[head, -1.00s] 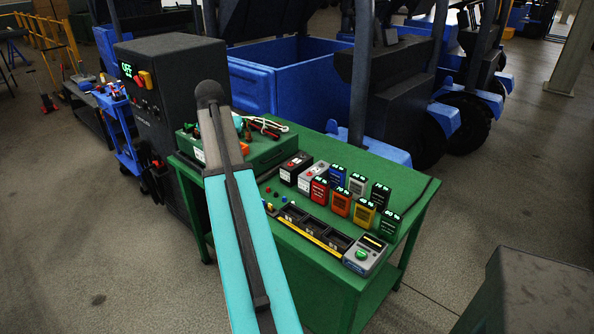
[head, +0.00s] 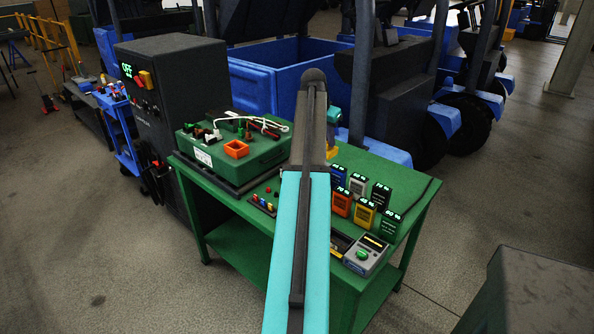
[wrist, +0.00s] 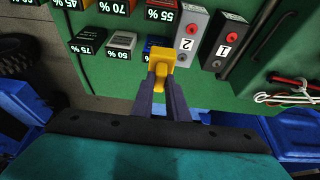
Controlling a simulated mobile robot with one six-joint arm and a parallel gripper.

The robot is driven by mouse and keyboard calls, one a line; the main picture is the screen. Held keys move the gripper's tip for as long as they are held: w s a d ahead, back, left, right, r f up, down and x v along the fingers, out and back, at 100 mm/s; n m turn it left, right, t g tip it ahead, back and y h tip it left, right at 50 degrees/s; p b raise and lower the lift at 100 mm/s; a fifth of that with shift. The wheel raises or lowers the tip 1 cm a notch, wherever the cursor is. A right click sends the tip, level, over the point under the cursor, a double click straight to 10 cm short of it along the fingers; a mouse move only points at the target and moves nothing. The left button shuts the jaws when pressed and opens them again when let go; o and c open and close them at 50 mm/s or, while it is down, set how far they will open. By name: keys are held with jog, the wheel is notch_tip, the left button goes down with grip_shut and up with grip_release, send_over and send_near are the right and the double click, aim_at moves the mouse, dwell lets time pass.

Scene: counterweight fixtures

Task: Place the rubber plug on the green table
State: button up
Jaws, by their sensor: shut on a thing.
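My gripper (wrist: 160,88) is shut on a yellow block-like piece (wrist: 160,62), seemingly the rubber plug, in the wrist view. Its dark fingers lie on both sides of it. In the head view, only a little yellow (head: 332,153) shows beside my arm, and my arm hides most of the gripper. The green table (head: 424,196) is below, with the piece over its far side. I cannot tell whether the piece touches the tabletop.
Colored percent-marked blocks (head: 364,212) and a grey device (head: 366,256) stand on the table's right. A green case (head: 228,160) holds an orange square (head: 237,149) and cables. Blue vehicles stand behind.

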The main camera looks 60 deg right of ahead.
jog(key=shift+s+d, duration=0.1)
jog(key=shift+s, duration=0.15)
notch_tip(320, 180, down, 14)
jog(key=p, duration=0.3)
dwell(0.7)
jog(key=shift+f, duration=0.1)
jog(key=shift+w+f+p, duration=0.1)
jog(key=shift+f+p, duration=0.7)
jog(key=shift+f, duration=1.1)
jog(key=shift+f, duration=0.1)
jog(key=o, duration=0.4)
jog(key=shift+o, duration=0.6)
